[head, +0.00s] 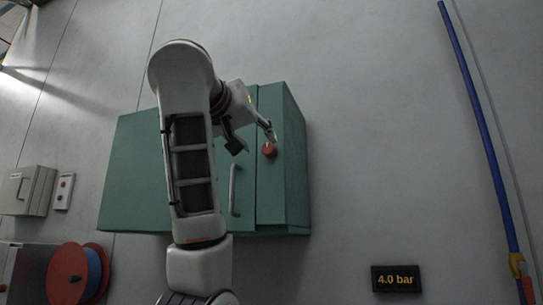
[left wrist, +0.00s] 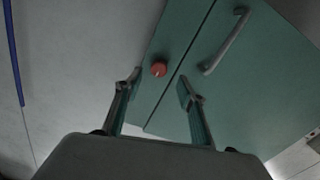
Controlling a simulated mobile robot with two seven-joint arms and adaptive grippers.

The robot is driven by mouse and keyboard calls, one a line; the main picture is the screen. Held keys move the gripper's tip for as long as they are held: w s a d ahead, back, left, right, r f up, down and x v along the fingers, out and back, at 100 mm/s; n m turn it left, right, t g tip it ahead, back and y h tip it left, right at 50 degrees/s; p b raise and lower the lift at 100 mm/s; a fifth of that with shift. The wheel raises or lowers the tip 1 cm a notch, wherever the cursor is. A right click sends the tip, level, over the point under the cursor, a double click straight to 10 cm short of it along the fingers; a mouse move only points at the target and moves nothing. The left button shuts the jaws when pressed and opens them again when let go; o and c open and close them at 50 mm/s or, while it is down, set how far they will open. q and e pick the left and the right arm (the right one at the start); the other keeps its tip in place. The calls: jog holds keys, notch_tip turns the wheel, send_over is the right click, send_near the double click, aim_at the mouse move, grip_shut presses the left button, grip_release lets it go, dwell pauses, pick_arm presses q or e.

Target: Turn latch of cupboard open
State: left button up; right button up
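A green cupboard (head: 130,175) is on the grey wall, partly hidden behind my left arm in the head view. Its red round latch (head: 269,150) sits on the narrow right panel, and a grey bar handle (head: 235,190) is to the left of it. My left gripper (head: 253,143) is in front of the cupboard close to the latch. In the left wrist view the gripper (left wrist: 160,85) is open, with the red latch (left wrist: 158,69) between and just beyond the fingertips. I cannot tell whether a finger touches the latch. My right gripper is not in view.
A hose reel (head: 68,275) and a small grey box (head: 25,190) are at the left. A sign reading 4.0 bar (head: 396,279) is at the lower right. A blue pipe (head: 480,130) runs down the right wall. The wall between is clear.

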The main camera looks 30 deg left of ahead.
aim_at(267, 148)
pick_arm(q)
jog(key=x, duration=0.1)
jog(key=p+x, duration=0.1)
jog(key=x, duration=0.1)
jog(key=p+x, duration=0.1)
jog(key=shift+w+a+r, duration=0.1)
jog(key=shift+a+r, duration=0.1)
jog(key=shift+r, duration=0.2)
jog(key=shift+w+p, duration=0.5)
jog(key=shift+w, duration=0.1)
jog(key=shift+w+a+f, duration=0.1)
jog(key=shift+w, duration=0.3)
jog(key=shift+s, duration=0.1)
jog(key=c, duration=1.1)
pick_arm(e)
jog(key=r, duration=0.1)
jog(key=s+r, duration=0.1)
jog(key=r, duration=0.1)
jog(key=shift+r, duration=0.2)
